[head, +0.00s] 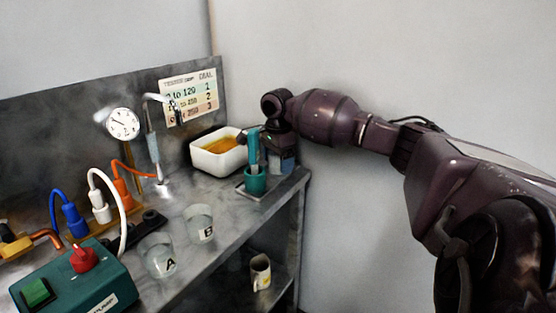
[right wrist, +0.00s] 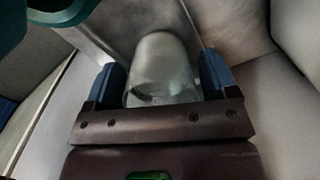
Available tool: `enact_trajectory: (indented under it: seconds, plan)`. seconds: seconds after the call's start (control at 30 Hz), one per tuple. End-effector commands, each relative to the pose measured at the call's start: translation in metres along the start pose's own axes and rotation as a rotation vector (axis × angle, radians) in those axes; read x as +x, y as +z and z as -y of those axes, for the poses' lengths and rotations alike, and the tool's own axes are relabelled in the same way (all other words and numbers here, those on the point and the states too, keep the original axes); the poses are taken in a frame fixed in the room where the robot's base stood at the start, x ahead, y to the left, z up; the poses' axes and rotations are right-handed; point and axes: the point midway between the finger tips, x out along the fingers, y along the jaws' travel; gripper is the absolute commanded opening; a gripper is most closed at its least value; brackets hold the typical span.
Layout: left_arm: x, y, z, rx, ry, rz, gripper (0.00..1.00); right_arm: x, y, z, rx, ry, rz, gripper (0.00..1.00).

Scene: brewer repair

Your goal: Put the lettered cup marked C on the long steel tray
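In the right wrist view, a clear, see-through cup (right wrist: 162,68) stands between the two blue fingers of my right gripper (right wrist: 165,80). Narrow gaps seem to show beside it, so the fingers look open around it. No letter on it is readable. In the head view, my right gripper (head: 281,155) is low at the bench's far right corner, behind the teal holder, and hides most of what it is around. Cup A (head: 160,257) and cup B (head: 200,224) stand upright near the bench's front edge. I cannot make out the long steel tray. My left gripper is out of view.
A teal holder (head: 255,183) with a teal tool stands close left of my right gripper. A white tub (head: 218,163) of orange content is behind it. A teal switch box (head: 75,284) and colored plugs fill the left. A mug (head: 260,272) sits on the lower shelf.

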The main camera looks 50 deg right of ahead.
Motion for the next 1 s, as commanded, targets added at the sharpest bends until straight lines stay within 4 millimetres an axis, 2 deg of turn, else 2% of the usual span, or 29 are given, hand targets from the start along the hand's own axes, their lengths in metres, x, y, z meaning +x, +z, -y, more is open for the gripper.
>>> enact_trajectory:
  seconds: [0.37,0.47,0.67,0.8,1.0]
  plan:
    - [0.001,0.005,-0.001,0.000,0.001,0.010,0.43,-0.001,0.000,0.000,0.000,0.002,-0.002,0.84]
    - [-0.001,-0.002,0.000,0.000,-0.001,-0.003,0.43,-0.015,0.001,0.000,0.000,-0.004,0.002,0.84]
    - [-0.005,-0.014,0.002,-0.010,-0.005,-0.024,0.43,-0.055,0.001,0.000,0.000,-0.010,0.004,0.84]
    - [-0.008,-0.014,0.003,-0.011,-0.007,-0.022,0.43,-0.082,0.001,0.000,-0.001,-0.010,0.004,0.84]
    - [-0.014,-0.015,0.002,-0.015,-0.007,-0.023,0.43,-0.110,0.000,0.000,0.000,-0.005,0.002,0.84]
